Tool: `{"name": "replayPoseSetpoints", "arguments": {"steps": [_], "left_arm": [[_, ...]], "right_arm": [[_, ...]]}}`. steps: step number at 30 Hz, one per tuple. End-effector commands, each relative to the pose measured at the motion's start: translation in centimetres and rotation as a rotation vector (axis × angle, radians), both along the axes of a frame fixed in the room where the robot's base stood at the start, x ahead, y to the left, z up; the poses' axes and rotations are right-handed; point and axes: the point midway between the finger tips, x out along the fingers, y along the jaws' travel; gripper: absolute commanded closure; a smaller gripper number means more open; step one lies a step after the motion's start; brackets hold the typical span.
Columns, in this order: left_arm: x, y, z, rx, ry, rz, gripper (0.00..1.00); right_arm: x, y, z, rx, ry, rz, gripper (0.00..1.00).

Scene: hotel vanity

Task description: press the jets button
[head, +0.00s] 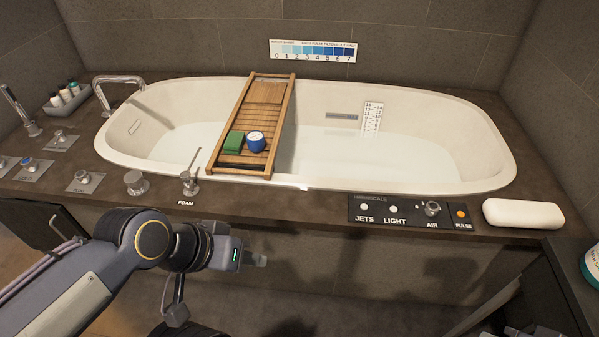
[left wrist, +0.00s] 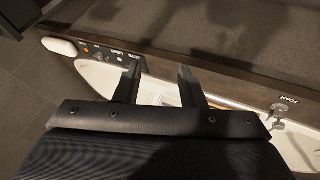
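The jets button (head: 364,207) is a small round white button above the word JETS, at the left end of a black control panel (head: 398,226) on the tub's front ledge. My left gripper (head: 262,261) is in front of the ledge, left of the button and apart from it. In the left wrist view its two fingers (left wrist: 159,84) stand apart with nothing between them, so it is open. The panel (left wrist: 97,51) also shows there beyond the fingers, partly hidden near its JETS end. My right gripper is not in view.
The light button (head: 393,209), air knob (head: 432,208) and orange pulse button (head: 461,213) share the panel. A white bar-shaped object (head: 523,214) lies to its right. The foam lever (head: 190,183) stands to the left. A wooden caddy (head: 236,163) spans the tub.

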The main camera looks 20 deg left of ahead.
Motion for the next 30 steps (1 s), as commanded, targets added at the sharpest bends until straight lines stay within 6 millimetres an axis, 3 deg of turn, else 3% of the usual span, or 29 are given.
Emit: {"name": "replayPoseSetpoints", "arguments": {"steps": [9, 18, 30], "left_arm": [[0.01, 0.0, 0.22, 0.0, 0.0, 0.0, 0.64], [0.0, -0.01, 0.2, 0.0, 0.0, 0.0, 1.0], [0.0, -0.01, 0.2, 0.0, 0.0, 0.0, 1.0]], "right_arm": [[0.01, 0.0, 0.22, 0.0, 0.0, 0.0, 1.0], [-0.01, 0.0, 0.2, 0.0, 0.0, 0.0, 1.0], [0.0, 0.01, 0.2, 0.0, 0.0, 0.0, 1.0]]}}
